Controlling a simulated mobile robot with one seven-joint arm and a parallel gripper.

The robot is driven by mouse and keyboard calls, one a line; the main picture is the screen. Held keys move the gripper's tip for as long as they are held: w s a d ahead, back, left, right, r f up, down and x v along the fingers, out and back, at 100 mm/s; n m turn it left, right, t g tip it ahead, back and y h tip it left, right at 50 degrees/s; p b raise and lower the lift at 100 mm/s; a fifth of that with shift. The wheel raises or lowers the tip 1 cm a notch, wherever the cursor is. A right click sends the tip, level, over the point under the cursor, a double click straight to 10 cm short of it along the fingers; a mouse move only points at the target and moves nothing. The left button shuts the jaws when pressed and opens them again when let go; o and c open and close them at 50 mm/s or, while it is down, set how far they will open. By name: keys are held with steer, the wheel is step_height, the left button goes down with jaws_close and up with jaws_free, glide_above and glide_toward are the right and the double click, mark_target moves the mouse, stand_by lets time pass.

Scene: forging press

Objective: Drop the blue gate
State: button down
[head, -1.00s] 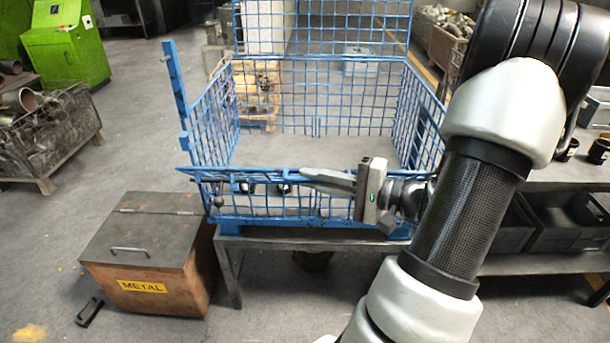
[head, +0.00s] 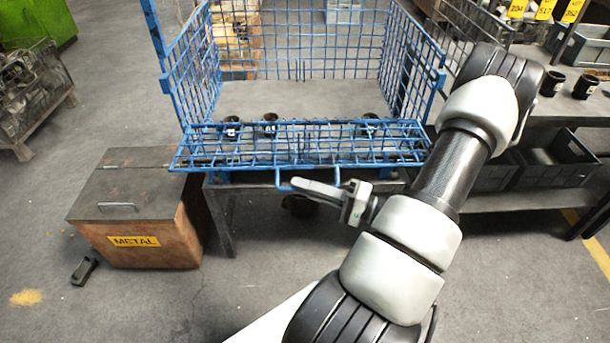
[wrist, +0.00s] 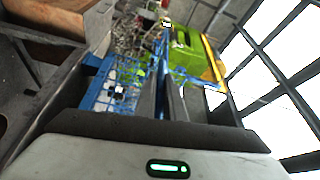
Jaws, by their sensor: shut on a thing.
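The blue gate (head: 215,168) is the mesh front panel of a blue wire cage (head: 436,76). In the head view it is folded down towards me and looks close to flat, its free edge out in front of the cage. A blue handle bar (head: 279,180) hangs from that edge. My gripper (head: 293,183) is shut on this handle, its fingers reaching in from the right. In the wrist view, my fingers (wrist: 168,100) are close together, with blue mesh (wrist: 103,88) beside them; the grip itself is not clear there.
Several black cups (head: 270,122) show in the cage behind or through the mesh. The cage stands on a grey table (head: 222,215). A wooden box marked METAL (head: 135,215) stands left. A bench with grey bins (head: 560,155) is at right.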

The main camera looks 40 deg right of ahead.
steer(key=shift+f, duration=0.45)
steer(key=c, duration=1.8)
jaws_free()
steer(key=shift+c, duration=0.2)
steer(key=shift+d, duration=0.1)
steer(key=p+v, duration=0.2)
steer(key=v, duration=1.5)
steer(key=shift+s+d+f, duration=0.1)
